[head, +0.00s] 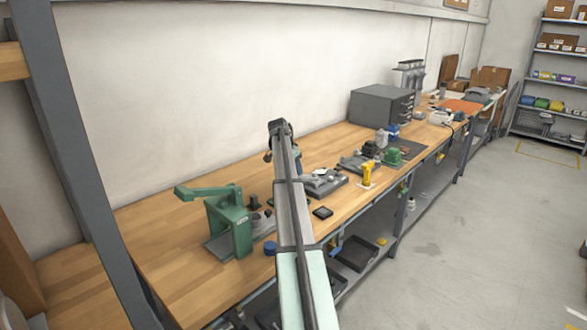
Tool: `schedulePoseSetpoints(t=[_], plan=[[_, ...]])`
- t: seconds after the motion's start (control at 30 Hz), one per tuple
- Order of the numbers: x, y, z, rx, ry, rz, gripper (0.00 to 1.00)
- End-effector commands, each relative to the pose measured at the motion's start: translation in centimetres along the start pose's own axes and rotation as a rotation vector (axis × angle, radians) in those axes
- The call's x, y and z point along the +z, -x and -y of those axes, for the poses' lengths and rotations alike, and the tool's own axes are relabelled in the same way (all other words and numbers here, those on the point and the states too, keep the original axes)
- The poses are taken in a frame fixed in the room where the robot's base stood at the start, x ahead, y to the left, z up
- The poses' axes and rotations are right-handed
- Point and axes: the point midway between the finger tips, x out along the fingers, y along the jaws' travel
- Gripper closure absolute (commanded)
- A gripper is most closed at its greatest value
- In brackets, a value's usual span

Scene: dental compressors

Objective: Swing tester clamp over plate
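A grey fixture with a flat base and lighter metal parts on top (325,183) stands on the bench just right of my arm. It may be the tester; its clamp and plate are too small to tell apart, and my arm hides its left side. A green press-like device with a long lever arm (230,222) stands at the near left on a grey base. My arm reaches from the bottom middle over the bench. My gripper is hidden behind the arm's far end, so I cannot see its fingers or what they touch.
The wooden bench (165,245) is bare at the near left. A small black tray (322,212) and a blue round cap (270,248) lie near the arm. A yellow tool (367,174), green block (393,156) and grey drawer cabinet (380,103) stand farther right.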

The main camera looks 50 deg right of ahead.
Motion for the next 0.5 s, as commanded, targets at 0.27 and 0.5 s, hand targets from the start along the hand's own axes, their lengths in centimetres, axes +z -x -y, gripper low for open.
schedulePoseSetpoints(t=[0.27, 0.5], plan=[[0.05, -0.02, -0.03, 0.001, 0.002, 0.001, 0.40], [0.05, 0.91, -0.01, 0.000, 0.002, 0.000, 0.40]])
